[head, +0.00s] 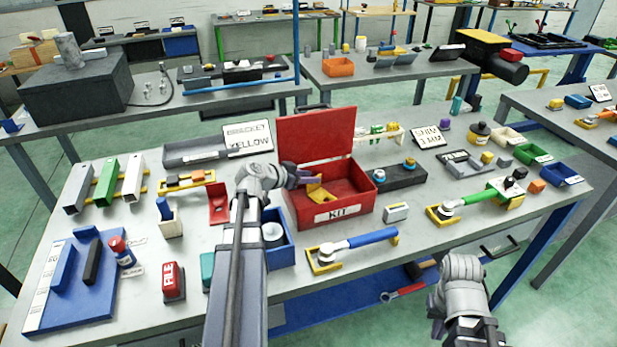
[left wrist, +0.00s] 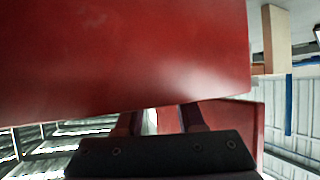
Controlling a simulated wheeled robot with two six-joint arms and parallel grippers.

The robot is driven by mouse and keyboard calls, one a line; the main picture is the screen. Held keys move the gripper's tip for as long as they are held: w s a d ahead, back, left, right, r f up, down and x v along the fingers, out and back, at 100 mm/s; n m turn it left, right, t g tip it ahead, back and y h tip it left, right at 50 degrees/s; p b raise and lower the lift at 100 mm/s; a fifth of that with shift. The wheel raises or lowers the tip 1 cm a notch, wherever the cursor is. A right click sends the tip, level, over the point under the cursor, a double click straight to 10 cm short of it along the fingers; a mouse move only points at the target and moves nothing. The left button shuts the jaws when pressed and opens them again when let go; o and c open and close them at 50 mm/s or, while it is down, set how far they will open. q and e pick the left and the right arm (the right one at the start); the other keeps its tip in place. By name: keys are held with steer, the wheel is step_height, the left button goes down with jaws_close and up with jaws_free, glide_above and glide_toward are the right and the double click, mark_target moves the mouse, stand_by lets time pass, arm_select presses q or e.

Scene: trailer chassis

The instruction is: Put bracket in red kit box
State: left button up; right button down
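The open red kit box (head: 300,213), labelled KIT, stands mid-table with its lid (head: 316,137) raised. A yellow bracket (head: 319,193) shows inside it, just right of and below my left gripper's tips. My left gripper (head: 302,176) is over the box's left part. In the left wrist view its fingers (left wrist: 160,120) stand apart with a pale gap between them, and a large red surface (left wrist: 130,50) hides the tips. I see nothing held. My right gripper (head: 437,308) hangs in front of the table's front edge; its fingers are mostly hidden.
A sign (head: 248,138) reading BRACKET YELLOW stands behind a grey tray (head: 185,156). A blue bin (head: 283,249) sits close by the box's left front. A blue-handled tool (head: 360,239) lies in front. A dark block (head: 401,177) is right of the box.

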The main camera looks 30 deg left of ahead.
arm_select(q)
steer(key=shift+r+p, duration=0.5)
steer(key=shift+r, duration=0.2)
steer(key=p+v, duration=0.5)
steer(key=v, duration=0.7)
steer(key=shift+f, duration=0.3)
